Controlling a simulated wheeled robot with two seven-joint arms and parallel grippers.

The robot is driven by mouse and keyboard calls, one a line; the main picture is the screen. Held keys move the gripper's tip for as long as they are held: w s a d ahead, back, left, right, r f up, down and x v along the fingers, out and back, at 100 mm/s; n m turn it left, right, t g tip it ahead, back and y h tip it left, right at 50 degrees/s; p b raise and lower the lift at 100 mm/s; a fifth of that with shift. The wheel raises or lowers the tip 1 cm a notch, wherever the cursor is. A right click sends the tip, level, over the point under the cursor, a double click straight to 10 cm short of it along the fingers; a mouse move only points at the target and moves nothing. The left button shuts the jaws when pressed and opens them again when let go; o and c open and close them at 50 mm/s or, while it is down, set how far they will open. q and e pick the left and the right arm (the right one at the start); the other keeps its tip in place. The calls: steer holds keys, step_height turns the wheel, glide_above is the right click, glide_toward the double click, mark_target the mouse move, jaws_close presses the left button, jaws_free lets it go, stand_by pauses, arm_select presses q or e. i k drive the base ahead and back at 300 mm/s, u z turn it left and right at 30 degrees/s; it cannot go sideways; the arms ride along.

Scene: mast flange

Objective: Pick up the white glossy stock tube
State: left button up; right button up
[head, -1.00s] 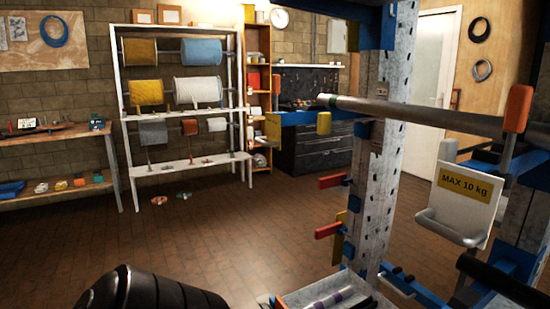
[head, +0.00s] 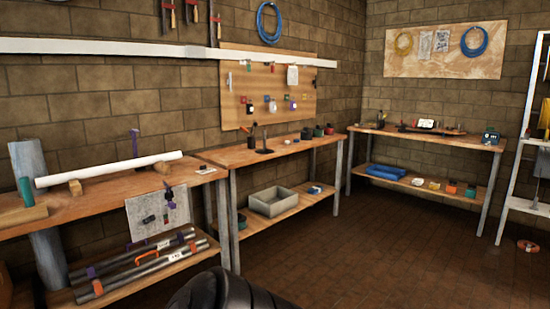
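A white glossy tube (head: 110,169) lies lengthwise on small wooden blocks on the left workbench (head: 100,203), at the left of the head view. Its right end is raised slightly in the picture and points toward the middle bench. Nothing of mine touches it. A dark rounded part of my own body shows at the bottom centre. Neither of my grippers is in view.
Several grey tubes (head: 140,268) lie on the lower shelf. A grey bin (head: 278,201) sits under the middle bench (head: 255,152).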

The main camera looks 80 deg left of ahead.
mark_target(46, 181)
steer(key=u, duration=3.45)
steer(key=i, duration=2.45)
steer(key=u, duration=0.7)
